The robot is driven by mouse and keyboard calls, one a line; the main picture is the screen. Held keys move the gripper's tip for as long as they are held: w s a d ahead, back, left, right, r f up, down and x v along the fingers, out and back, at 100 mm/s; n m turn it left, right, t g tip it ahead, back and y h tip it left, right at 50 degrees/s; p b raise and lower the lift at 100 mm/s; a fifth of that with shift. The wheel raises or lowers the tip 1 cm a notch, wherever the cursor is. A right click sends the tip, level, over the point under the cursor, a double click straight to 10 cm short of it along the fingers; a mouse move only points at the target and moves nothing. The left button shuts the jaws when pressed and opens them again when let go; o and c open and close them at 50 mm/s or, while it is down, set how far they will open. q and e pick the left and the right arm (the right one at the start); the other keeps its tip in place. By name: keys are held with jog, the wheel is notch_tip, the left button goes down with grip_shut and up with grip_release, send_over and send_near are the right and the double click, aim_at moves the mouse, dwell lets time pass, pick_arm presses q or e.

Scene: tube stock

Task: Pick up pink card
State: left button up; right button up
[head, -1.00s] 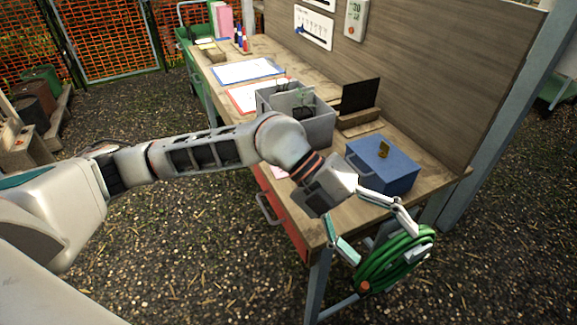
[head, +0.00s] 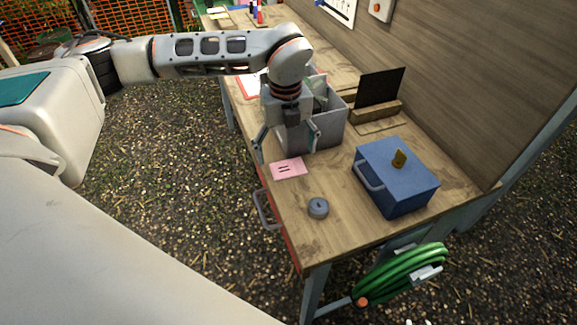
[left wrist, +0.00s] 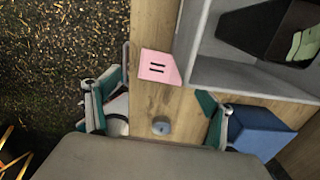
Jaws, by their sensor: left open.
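The pink card (head: 288,168) lies flat on the wooden bench near its front edge, with short dark marks on it. It also shows in the left wrist view (left wrist: 158,68), beside the grey bin. My left gripper (head: 286,152) points down above the bench just behind the card, its fingers spread wide and empty. In the left wrist view the two fingers (left wrist: 158,118) stand far apart, and the card lies ahead of them. I cannot tell the exact height of the fingertips over the bench. My right gripper is in neither view.
A grey bin (head: 330,128) stands right behind the left gripper, close to its right finger. A small grey round object (head: 318,207) lies in front of the card. A blue box (head: 397,178) with a handle stands to the right. A drawer handle (head: 264,210) sticks out below the front edge.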

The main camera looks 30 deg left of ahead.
aim_at(288, 168)
pick_arm(q)
jog(key=f, duration=0.3)
jog(key=shift+w+d+f, duration=0.15)
jog(key=shift+w+f, duration=0.1)
jog(key=shift+f, duration=0.35)
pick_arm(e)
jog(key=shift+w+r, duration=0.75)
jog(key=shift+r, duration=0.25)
pick_arm(q)
jog(key=shift+f, duration=0.25)
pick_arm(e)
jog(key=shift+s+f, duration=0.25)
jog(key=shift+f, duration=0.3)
pick_arm(q)
jog(key=c, duration=0.9)
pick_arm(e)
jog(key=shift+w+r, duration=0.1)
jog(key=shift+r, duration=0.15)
